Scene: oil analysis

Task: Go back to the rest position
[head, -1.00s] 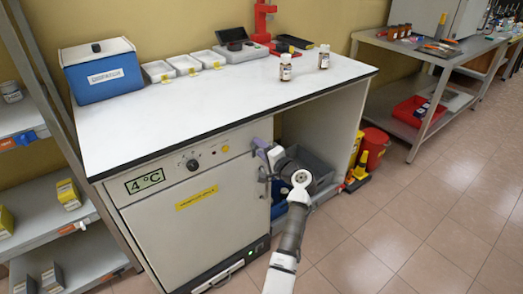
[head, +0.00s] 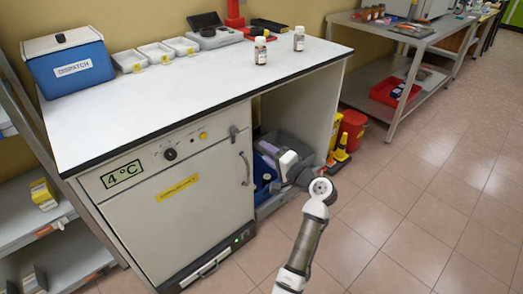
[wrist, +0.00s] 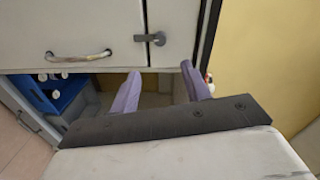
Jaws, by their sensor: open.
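My gripper (head: 282,165) is in front of the open bay beside the 4 °C cabinet, below the bench top. In the wrist view its two purple fingers (wrist: 160,72) are spread, with nothing between them. The cabinet door (head: 160,205) is shut. Its latch (head: 234,133) and handle (head: 245,168) show clear of the gripper, to its left in the head view. The wrist view also shows the latch (wrist: 150,38) and handle (wrist: 78,57).
A blue crate (wrist: 62,97) with white-topped items sits in the bay. Two bottles (head: 261,50) (head: 299,38) and a blue box (head: 70,66) stand on the bench top (head: 190,95). A red bin (head: 352,130) and yellow items are right of the bay. Floor (head: 400,220) is free at right.

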